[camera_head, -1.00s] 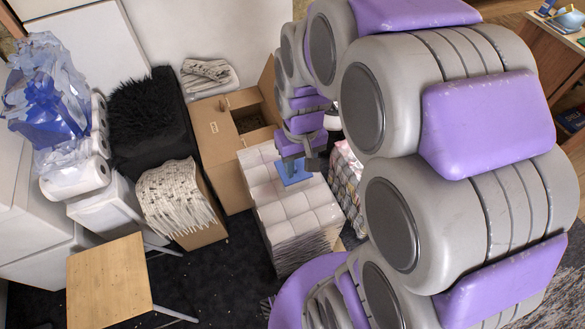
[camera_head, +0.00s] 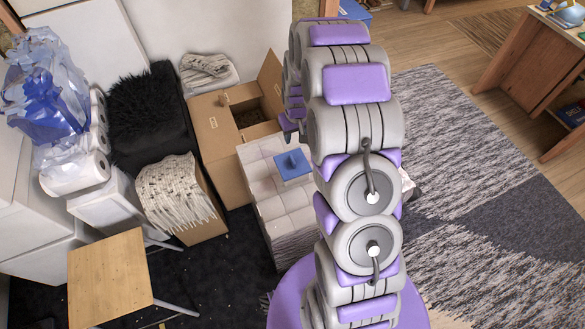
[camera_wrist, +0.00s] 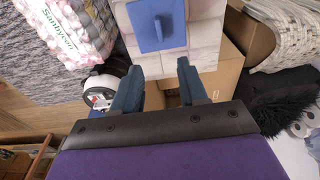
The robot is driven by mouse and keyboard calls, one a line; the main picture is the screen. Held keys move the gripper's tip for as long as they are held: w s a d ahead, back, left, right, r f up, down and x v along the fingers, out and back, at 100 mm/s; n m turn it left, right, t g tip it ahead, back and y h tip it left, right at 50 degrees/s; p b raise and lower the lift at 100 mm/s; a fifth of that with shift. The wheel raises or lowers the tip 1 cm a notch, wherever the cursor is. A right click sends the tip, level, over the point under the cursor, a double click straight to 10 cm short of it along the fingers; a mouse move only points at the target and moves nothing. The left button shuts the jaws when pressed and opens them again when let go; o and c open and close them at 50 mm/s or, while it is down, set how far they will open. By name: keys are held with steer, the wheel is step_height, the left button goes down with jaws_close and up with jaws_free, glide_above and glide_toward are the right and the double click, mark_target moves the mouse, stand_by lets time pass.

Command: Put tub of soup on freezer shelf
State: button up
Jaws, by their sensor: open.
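A square blue lid-like piece with a raised grip (camera_head: 293,166), perhaps the tub of soup's top, sits on the white tiled block (camera_head: 285,208). In the wrist view it (camera_wrist: 157,24) lies beyond my fingertips, near the top edge. Its sides are mostly hidden. My gripper (camera_wrist: 160,84) is open and empty, with its two blue fingers spread and apart from the blue piece. In the head view my gripper (camera_head: 288,127) is partly hidden by my arm, just beyond the blue piece. I cannot make out a freezer shelf.
An open cardboard box (camera_head: 225,150) stands behind the block. A black furry stool (camera_head: 150,115), paper rolls (camera_head: 75,178), a wooden-topped stool (camera_head: 108,270) and white cabinets (camera_head: 30,240) crowd the left. The rug (camera_head: 450,140) at right is open floor.

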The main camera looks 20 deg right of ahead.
steer(key=b, duration=0.2)
glide_above(292, 159)
steer(key=s, duration=0.1)
step_height(292, 159, down, 11)
steer(key=shift+s+a+r, duration=0.1)
steer(key=shift+r, duration=0.05)
steer(key=shift+w+f+b, duration=0.15)
steer(key=shift+f+b, duration=0.2)
steer(key=shift+f, duration=0.65)
steer(key=shift+w+f+b, duration=0.2)
steer(key=shift+f+b, duration=0.15)
steer(key=shift+f, duration=0.65)
steer(key=shift+w+f+b, duration=0.15)
steer(key=shift+f+b, duration=0.2)
steer(key=shift+f, duration=0.65)
jaws_close()
